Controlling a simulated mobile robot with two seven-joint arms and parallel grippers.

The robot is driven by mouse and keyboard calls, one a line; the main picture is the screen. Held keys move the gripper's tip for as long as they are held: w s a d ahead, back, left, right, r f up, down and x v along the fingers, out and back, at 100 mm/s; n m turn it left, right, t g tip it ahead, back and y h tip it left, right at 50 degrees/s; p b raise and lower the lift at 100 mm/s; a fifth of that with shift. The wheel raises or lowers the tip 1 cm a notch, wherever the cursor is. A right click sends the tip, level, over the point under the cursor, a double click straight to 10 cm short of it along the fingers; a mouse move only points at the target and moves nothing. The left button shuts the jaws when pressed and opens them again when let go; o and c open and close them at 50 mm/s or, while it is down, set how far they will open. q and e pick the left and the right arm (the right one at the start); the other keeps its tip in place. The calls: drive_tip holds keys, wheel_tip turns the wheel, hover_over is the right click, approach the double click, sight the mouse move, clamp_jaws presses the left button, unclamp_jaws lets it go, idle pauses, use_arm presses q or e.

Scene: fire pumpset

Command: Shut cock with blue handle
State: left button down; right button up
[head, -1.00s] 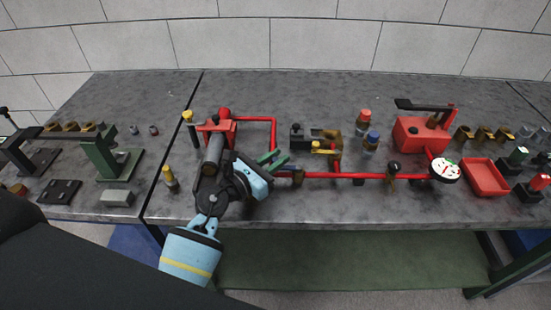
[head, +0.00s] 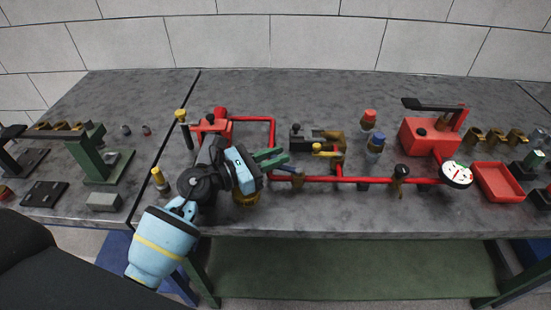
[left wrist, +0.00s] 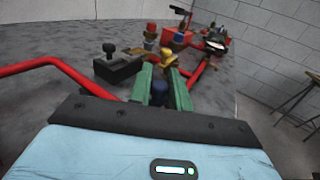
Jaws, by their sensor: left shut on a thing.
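My left gripper (head: 275,160) has its green fingers at the red pipe, at the cock left of the yellow-handled one. It also shows in the left wrist view (left wrist: 162,93), shut on a dark blue handle (left wrist: 160,91) that stands between the fingers. In the head view a bit of the blue handle (head: 288,168) shows by the fingertips; the gripper hides the rest. How far the handle is turned is hard to tell. My right gripper is in neither view.
The yellow-handled cock (head: 325,150) is close on the right. A black-topped block (head: 303,137) stands behind. The red pipe (head: 365,181) runs right to a white gauge (head: 456,174). A red tray (head: 497,182) and a red tank (head: 428,137) are farther right. The grey tabletop (head: 330,220) in front is clear.

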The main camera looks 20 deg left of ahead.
use_arm(q)
drive_tip(key=c, duration=1.5)
unclamp_jaws()
drive_tip(key=shift+o, duration=0.8)
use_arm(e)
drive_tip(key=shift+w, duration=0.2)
